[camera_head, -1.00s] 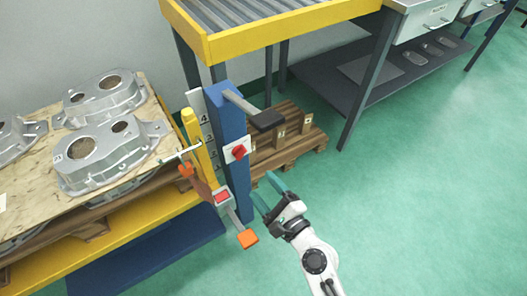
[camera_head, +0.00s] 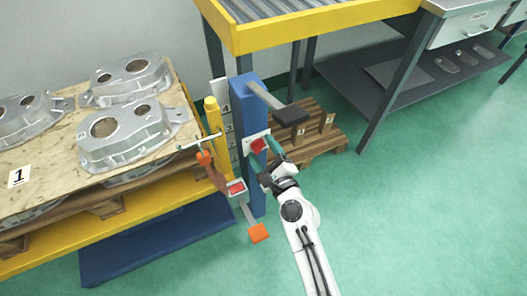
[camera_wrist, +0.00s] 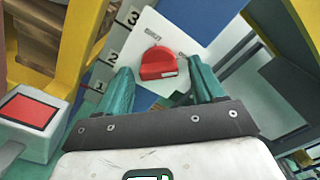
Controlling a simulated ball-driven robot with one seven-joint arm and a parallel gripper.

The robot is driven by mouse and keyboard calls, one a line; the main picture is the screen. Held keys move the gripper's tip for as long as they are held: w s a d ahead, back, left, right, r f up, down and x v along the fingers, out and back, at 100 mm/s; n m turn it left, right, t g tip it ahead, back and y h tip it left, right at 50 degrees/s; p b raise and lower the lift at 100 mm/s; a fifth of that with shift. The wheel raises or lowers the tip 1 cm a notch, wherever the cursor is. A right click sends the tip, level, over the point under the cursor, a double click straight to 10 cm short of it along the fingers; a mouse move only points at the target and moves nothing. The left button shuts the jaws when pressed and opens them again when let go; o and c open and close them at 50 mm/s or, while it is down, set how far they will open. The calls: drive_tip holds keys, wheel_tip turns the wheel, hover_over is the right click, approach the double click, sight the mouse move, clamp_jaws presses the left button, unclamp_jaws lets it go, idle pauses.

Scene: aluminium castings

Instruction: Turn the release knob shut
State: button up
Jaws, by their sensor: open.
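The red release knob (camera_head: 257,145) sits on a white plate on the blue post (camera_head: 240,108). In the wrist view the red knob (camera_wrist: 158,63) shows on its white plate (camera_wrist: 190,30), ahead of and between my fingers. My gripper (camera_head: 264,152) is open, with its green fingertips close to the knob in the head view. In the wrist view my gripper (camera_wrist: 165,88) has one finger either side, with the knob beyond the tips. I cannot tell whether either finger touches it. Small markings on the plate are too blurred to read.
A red button box (camera_head: 236,188) and an orange pedal (camera_head: 259,233) stand left of and below my gripper. A black-padded lever (camera_head: 291,115) sticks out above it. Castings (camera_head: 120,132) lie on a pallet at left. Green floor is free at right.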

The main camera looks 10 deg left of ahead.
drive_tip(key=shift+c, duration=0.4)
drive_tip(key=c, duration=1)
drive_tip(key=shift+n, duration=0.4)
drive_tip(key=n+b, duration=0.1)
drive_tip(key=n, duration=0.4)
drive_tip(key=n+b, duration=0.2)
drive_tip(key=n, duration=0.4)
drive_tip(key=n+b, duration=0.2)
drive_tip(key=n, duration=0.4)
drive_tip(key=shift+r, duration=0.25)
drive_tip(key=shift+s, duration=0.1)
